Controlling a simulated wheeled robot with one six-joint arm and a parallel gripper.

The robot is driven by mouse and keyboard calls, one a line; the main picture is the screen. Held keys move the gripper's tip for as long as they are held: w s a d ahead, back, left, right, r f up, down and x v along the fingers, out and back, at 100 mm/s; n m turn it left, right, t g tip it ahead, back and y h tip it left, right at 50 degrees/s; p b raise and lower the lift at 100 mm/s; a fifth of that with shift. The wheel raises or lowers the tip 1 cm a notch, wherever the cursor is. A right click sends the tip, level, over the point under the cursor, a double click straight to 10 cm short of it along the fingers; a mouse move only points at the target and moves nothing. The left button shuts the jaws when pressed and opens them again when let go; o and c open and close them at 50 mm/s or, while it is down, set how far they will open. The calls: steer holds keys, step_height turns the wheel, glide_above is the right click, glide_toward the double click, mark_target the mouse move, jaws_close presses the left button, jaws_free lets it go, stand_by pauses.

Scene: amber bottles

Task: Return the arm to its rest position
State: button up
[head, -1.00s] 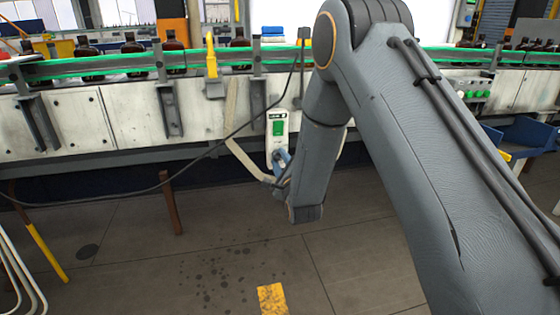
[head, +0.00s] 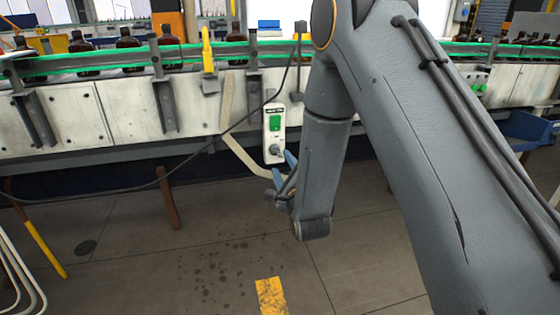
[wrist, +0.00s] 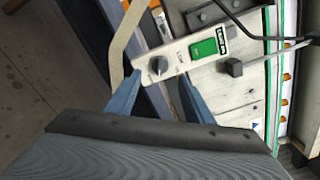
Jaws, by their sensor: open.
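My arm (head: 325,165) reaches down in front of the conveyor in the head view, with its elbow at the top. My gripper (head: 285,171) is at its lower end, beside and just below a white control box with a green switch (head: 274,124) and a dark knob (head: 275,150). In the wrist view the two blue fingers of my gripper (wrist: 160,80) are spread apart with nothing between them. The knob (wrist: 159,65) shows just beyond the fingertips, apart from them as far as I can tell. The forearm hides part of the gripper in the head view.
The conveyor (head: 110,115) with its green rail and amber bottles (head: 127,40) runs across the back. A black cable (head: 130,192) hangs across the front. A yellow-ended post (head: 45,250) and white tubing (head: 18,270) stand at left. The floor below the gripper is open.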

steer(key=shift+s, duration=0.25)
